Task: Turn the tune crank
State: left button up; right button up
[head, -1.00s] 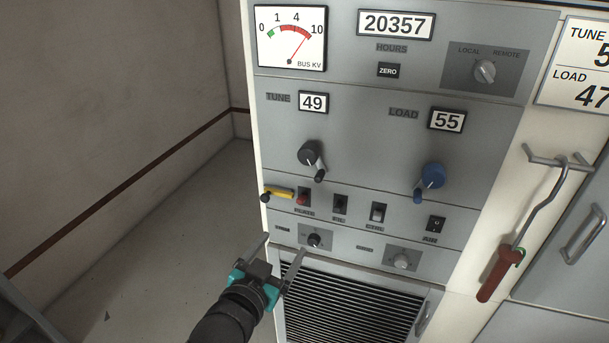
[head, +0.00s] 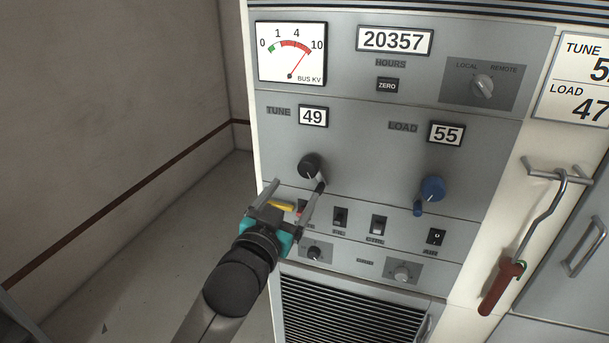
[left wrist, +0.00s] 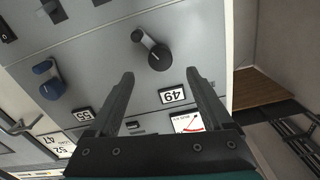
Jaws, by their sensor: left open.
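The black tune crank (head: 310,166) is on the grey panel below the TUNE counter (head: 313,116), which reads 49. Its handle points down and slightly right, and its lower end is partly hidden by my left gripper's finger. My left gripper (head: 296,188) is open and empty, just below the crank, with its fingers pointing up toward the panel. In the left wrist view the crank (left wrist: 158,54) lies beyond the open fingers (left wrist: 165,82), apart from them as far as I can tell. My right gripper is not in view.
The blue load crank (head: 432,188) is to the right, under a counter (head: 446,134) reading 55. Switches (head: 378,224) and small knobs (head: 403,271) sit below. A red-handled hook (head: 503,285) hangs on the right. Open floor lies left of the cabinet.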

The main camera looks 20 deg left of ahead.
aim_at(305, 172)
pick_arm(q)
jog(key=w, duration=0.7)
jog(key=shift+w+d, duration=0.15)
jog(key=shift+w, duration=0.25)
jog(key=shift+c, duration=0.4)
grip_shut()
jog(key=m+p, duration=0.2)
jog(key=shift+r+m, duration=0.15)
jog(key=shift+m, duration=0.15)
jog(key=shift+m+p, duration=0.5)
jog(key=shift+m, duration=0.6)
jog(key=shift+o, duration=0.4)
grip_release()
